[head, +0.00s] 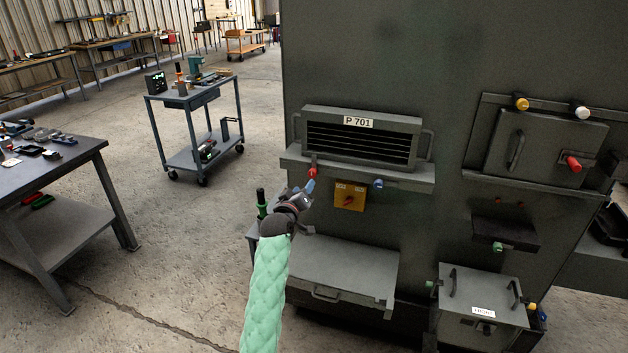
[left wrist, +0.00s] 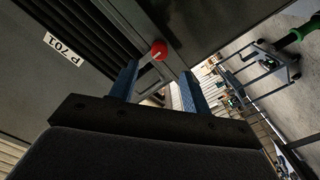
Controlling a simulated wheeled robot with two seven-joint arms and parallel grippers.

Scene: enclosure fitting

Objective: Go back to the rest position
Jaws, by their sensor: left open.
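My left gripper (head: 304,192) is in front of the large grey enclosure (head: 420,60), just below the left end of the ledge under the vented P 701 unit (head: 362,138). Its two blue fingers (left wrist: 158,88) are apart in the left wrist view, with nothing held between them. A red knob (head: 312,173) sits at the ledge's left end, just above the fingertips. The red knob also shows in the left wrist view (left wrist: 159,50), beyond the gap between the fingers. My left arm has a green padded sleeve. My right gripper is not in either view.
A yellow switch plate (head: 349,196) and a blue knob (head: 378,184) are right of the gripper. A green-handled item (head: 262,203) stands close on its left. A grey box (head: 335,275) juts out below. A tool cart (head: 195,100) and workbench (head: 50,165) stand left, with open floor between.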

